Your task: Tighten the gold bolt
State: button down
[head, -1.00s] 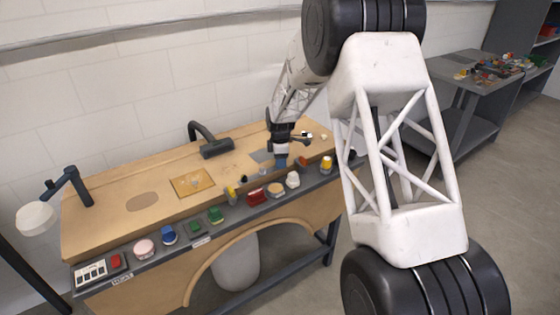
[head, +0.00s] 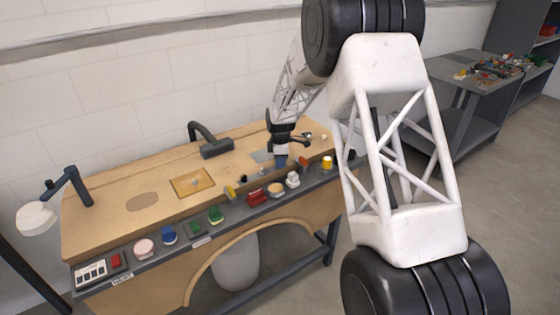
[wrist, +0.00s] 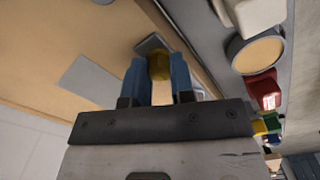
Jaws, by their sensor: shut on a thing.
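The gold bolt (wrist: 158,66) shows in the wrist view, between the blue fingertips of my gripper (wrist: 157,80). The fingers are shut on it, one on each side, and hide part of it. A dark grey piece (wrist: 150,43) lies right beside the bolt. In the head view my gripper (head: 281,162) points down at the right part of the workbench, close above its front ledge. The bolt cannot be made out there.
The wooden workbench (head: 140,222) has a front ledge with several coloured buttons and knobs, including a red one (head: 256,197) and a white one (head: 292,180) near my gripper. A flat grey plate (wrist: 93,86) lies close by. A dark lamp-like arm (head: 212,148) stands at the back.

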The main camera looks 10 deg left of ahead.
jog(key=shift+m, duration=0.3)
jog(key=m, duration=1.1)
jog(key=shift+m, duration=0.4)
jog(key=m, duration=1.1)
jog(key=shift+w, duration=0.1)
jog(key=shift+m, duration=0.3)
jog(key=c, duration=1)
grip_release()
jog(key=shift+o, duration=0.2)
